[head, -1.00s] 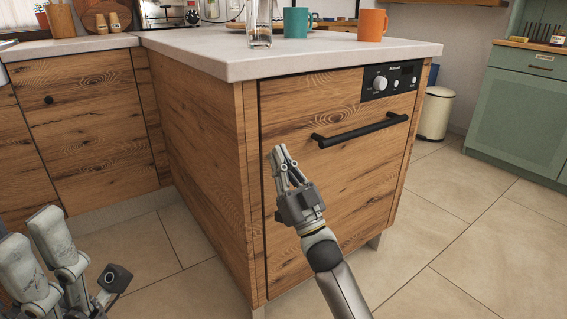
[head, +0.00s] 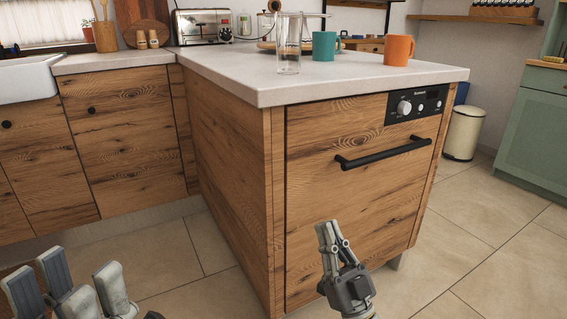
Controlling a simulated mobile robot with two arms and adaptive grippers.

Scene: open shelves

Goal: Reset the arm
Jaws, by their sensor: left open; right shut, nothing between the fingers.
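My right gripper (head: 328,232) is in front of the wooden dishwasher front (head: 340,205), low and below its black handle (head: 383,153). Its fingers are together and hold nothing. My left gripper (head: 60,285) is at the bottom left corner, partly cut off by the frame edge. Its fingers are apart and I see nothing between them.
The white counter (head: 240,75) bears a glass (head: 288,45), a teal mug (head: 324,46), an orange mug (head: 397,50) and a toaster (head: 203,26). A cream bin (head: 464,133) and a green cabinet (head: 545,125) stand right. The tiled floor at right is clear.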

